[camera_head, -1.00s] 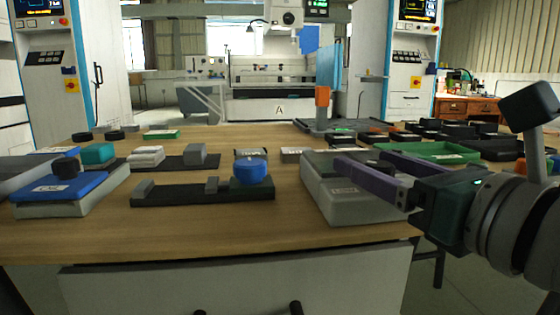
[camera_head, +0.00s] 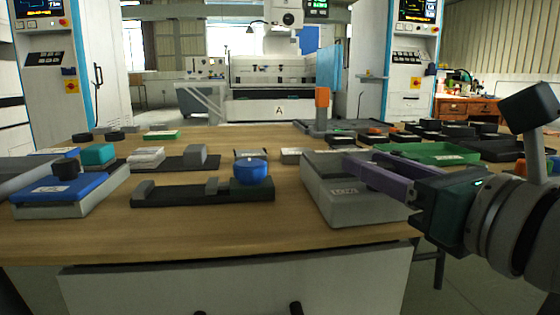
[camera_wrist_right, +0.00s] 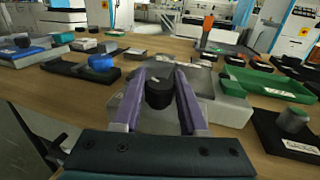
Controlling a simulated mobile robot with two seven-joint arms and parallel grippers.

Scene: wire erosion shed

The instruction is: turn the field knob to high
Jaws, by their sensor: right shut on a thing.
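The black round knob (camera_wrist_right: 158,92) stands on top of a grey box (camera_head: 362,208) with a small white label at the front right of the table. My right gripper (camera_head: 354,165) reaches in from the right, low over that box. In the right wrist view its two purple fingers (camera_wrist_right: 160,76) lie on either side of the knob, shut on it. A light mark shows on the box top just beyond the knob. The fingers hide the knob in the head view. The knob's setting cannot be read. My left gripper is not in view.
A blue-topped box (camera_head: 62,190) with a black knob stands at the left. A dark fixture with a blue round knob (camera_head: 251,171) lies in the middle. A green tray (camera_head: 440,152) is behind my right gripper. The table's front strip is bare.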

